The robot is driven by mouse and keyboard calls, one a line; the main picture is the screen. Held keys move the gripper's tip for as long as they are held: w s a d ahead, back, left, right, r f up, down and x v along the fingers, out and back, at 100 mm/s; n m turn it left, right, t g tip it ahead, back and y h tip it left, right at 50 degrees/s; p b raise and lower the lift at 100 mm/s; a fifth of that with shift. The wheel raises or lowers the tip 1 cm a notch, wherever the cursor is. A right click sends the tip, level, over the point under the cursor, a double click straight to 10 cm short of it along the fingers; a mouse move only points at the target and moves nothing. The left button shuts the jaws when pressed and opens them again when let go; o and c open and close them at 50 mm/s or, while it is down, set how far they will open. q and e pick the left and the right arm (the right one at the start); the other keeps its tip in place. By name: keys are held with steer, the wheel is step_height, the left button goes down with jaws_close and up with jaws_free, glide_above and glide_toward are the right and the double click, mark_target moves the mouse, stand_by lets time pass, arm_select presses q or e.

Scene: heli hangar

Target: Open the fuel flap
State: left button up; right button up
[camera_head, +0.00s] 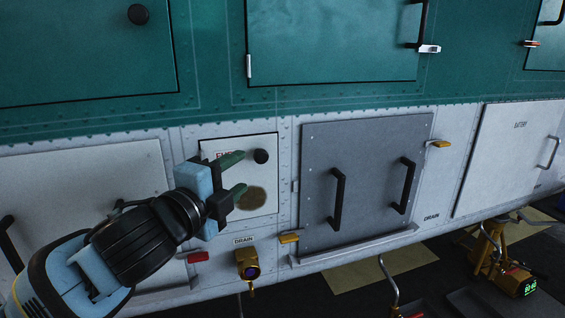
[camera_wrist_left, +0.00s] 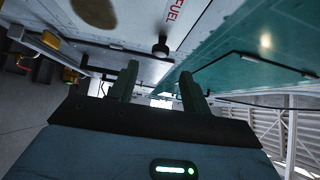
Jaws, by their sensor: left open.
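The fuel flap (camera_head: 238,146) is a small white panel on the lower grey side of the helicopter, and it looks shut. It has a partly covered red label, a round black knob (camera_head: 261,156) at its upper right and a brown stain (camera_head: 252,198) below. My left gripper (camera_head: 243,173) is open and empty in front of the flap, its two green fingers apart. In the left wrist view the knob (camera_wrist_left: 160,48) and the FUEL label (camera_wrist_left: 174,11) show beyond the open fingers (camera_wrist_left: 158,74). The knob appears apart from the fingers. My right gripper is out of view.
A grey panel with two black handles (camera_head: 366,183) is right of the flap, with yellow latches beside it. A brass drain fitting (camera_head: 247,263) and a red latch (camera_head: 198,257) sit below. A yellow jack (camera_head: 493,250) stands at the lower right.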

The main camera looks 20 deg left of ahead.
mark_target(259, 158)
arm_select(q)
steer(key=w, duration=0.2)
steer(key=w+d, duration=0.1)
steer(key=w, duration=0.4)
steer(key=shift+w+d, duration=0.15)
steer(key=shift+w, duration=0.15)
jaws_close()
stand_by(0.4)
